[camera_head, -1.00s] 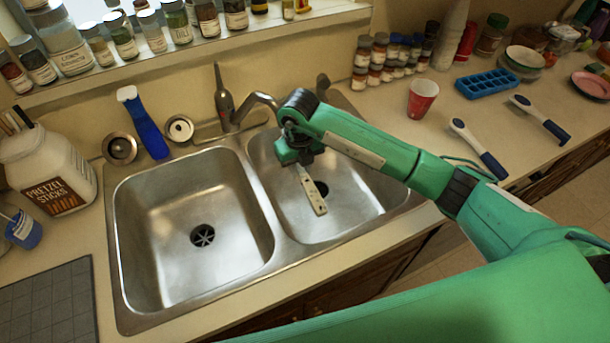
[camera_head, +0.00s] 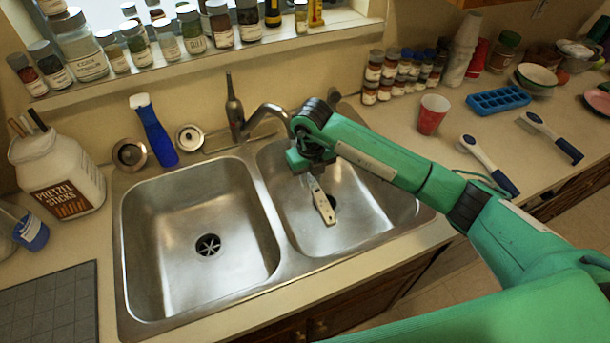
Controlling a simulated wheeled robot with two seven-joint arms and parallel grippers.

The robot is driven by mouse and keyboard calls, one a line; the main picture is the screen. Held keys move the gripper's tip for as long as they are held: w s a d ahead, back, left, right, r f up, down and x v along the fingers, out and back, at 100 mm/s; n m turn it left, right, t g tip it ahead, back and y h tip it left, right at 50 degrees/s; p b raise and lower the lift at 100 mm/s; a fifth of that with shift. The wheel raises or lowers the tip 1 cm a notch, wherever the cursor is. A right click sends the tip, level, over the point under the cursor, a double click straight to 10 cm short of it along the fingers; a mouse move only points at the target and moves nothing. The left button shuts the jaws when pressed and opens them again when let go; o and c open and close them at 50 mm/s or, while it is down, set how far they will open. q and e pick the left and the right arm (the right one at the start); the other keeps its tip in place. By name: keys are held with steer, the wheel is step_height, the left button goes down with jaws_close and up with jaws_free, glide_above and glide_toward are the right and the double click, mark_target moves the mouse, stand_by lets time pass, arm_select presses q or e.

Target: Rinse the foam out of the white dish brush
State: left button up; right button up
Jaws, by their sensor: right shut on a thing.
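My right gripper (camera_head: 314,164) is over the right basin (camera_head: 376,212), below and beside the faucet (camera_head: 268,114). It is shut on the white dish brush (camera_head: 325,203), a narrow, flat, pale piece with a few dark spots. The brush points down and toward the front of the basin, near its drain. The held end is hidden by the gripper. A pale, glossy streak shows along the brush; I cannot tell whether it is water or foam. My left gripper is not in view.
The left basin (camera_head: 165,240) is empty. Two blue-and-white brushes (camera_head: 488,163) (camera_head: 551,136), a red cup (camera_head: 432,114) and a blue ice tray (camera_head: 498,99) are on the right counter. A blue-handled brush (camera_head: 154,132) stands behind the sink. A pretzel jar (camera_head: 62,178) stands left.

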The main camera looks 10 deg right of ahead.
steer(key=shift+w+d, duration=0.1)
steer(key=shift+d, duration=0.1)
steer(key=shift+a, duration=0.15)
steer(key=shift+s+a, duration=0.2)
steer(key=shift+a, duration=0.3)
steer(key=shift+d, duration=0.2)
steer(key=shift+w+d+b, duration=0.15)
steer(key=shift+d+b, duration=0.25)
steer(key=shift+a, duration=0.1)
steer(key=shift+a, duration=0.5)
